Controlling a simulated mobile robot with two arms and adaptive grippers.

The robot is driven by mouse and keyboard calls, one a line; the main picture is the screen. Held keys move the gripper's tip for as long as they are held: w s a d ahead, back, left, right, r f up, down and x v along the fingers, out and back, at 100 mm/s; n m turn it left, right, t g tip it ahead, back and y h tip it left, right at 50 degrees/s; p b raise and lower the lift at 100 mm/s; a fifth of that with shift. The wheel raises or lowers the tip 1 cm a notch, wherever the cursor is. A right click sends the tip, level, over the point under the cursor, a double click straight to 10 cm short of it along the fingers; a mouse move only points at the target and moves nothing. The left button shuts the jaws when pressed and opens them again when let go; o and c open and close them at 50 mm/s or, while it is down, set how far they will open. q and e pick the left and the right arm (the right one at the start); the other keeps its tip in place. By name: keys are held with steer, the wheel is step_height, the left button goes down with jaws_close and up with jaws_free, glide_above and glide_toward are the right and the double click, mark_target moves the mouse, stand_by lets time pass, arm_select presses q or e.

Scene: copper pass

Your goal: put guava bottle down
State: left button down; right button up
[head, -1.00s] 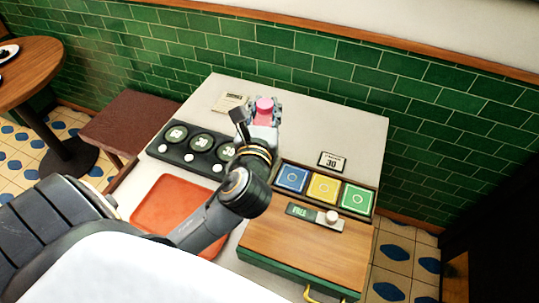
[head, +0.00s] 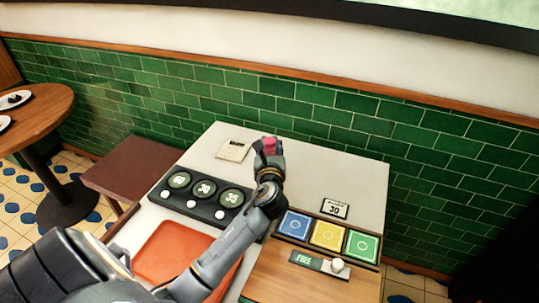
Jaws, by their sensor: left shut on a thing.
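The guava bottle, with a pink-red top (head: 269,145), shows just above the fingers of my left gripper (head: 268,155). The gripper is shut on it near the back middle of the white table (head: 310,170). My gripper and arm hide most of the bottle, so I cannot tell whether its base touches the table. My right gripper is not in the picture.
A black panel with three dials (head: 205,190) lies left of my arm. A small card (head: 233,150) lies behind it. An orange tray (head: 170,252) is in front. Blue, yellow and green tiles (head: 327,234), a sign (head: 335,208) and a FREE slider (head: 318,263) are at right. The back right is clear.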

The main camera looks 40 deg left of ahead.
arm_select(q)
steer(key=shift+w+a+f, duration=0.25)
steer(key=shift+w+f, duration=0.05)
steer(key=shift+f, duration=0.05)
step_height(320, 180, down, 3)
steer(key=shift+f+b, duration=0.1)
steer(key=shift+b, duration=0.25)
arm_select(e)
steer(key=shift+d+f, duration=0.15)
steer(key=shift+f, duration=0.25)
arm_select(q)
steer(key=shift+f, duration=0.1)
steer(key=c, duration=1)
jaws_free()
steer(key=shift+f, duration=0.1)
